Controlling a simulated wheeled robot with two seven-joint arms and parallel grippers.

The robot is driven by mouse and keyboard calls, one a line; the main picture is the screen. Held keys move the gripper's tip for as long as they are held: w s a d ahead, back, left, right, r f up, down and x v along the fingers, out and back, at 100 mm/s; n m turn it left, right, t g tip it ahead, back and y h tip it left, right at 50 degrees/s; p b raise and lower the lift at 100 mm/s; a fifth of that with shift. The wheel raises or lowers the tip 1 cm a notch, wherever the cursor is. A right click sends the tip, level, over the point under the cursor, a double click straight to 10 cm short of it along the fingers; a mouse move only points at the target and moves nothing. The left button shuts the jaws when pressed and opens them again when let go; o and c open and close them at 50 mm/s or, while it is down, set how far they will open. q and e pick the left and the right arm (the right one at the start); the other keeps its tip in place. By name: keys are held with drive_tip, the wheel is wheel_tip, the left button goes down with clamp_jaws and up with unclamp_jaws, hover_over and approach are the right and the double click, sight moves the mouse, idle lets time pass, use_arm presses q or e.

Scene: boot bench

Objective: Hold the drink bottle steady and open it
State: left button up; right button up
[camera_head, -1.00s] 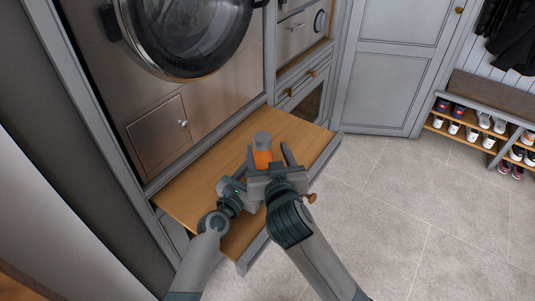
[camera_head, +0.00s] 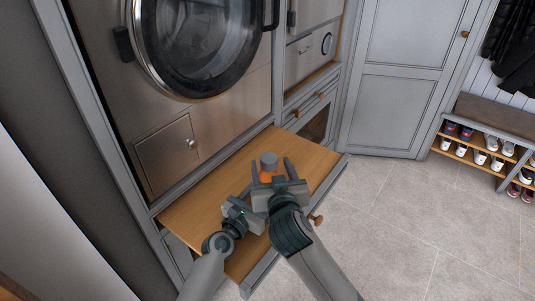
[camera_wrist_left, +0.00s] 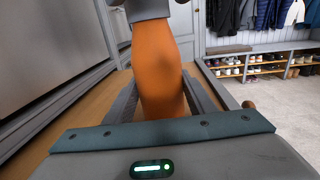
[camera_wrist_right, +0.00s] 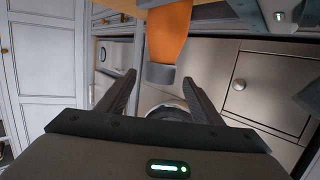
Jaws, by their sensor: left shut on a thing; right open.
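The drink bottle has an orange body (camera_head: 265,178) and a grey cap (camera_head: 268,160). It stands upright over the wooden pull-out shelf (camera_head: 205,200). My left gripper (camera_wrist_left: 160,95) is shut on the orange body, one finger on each side. My right gripper (camera_head: 273,170) is open at the height of the cap, its fingers pointing toward it. In the right wrist view, the cap (camera_wrist_right: 161,73) appears upside down, around the fingertips and between their lines, with a gap on each side. The bottle's base is hidden.
A round-doored steel machine (camera_head: 195,45) stands behind the shelf, with a small hatch (camera_head: 167,153) below it. A grey cabinet door (camera_head: 400,80) is at the back. A shoe rack (camera_head: 480,150) stands at the right. The tiled floor (camera_head: 400,220) is clear.

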sight(269, 154)
drive_tip(key=x, duration=0.7)
drive_tip(key=shift+w, duration=0.4)
drive_tip(key=c, duration=1.3)
drive_tip(key=shift+r, duration=0.25)
drive_tip(key=shift+r, duration=0.4)
drive_tip(key=shift+r, duration=0.5)
wheel_tip(269, 154, up, 4)
drive_tip(key=shift+f, duration=0.1)
idle(0.3)
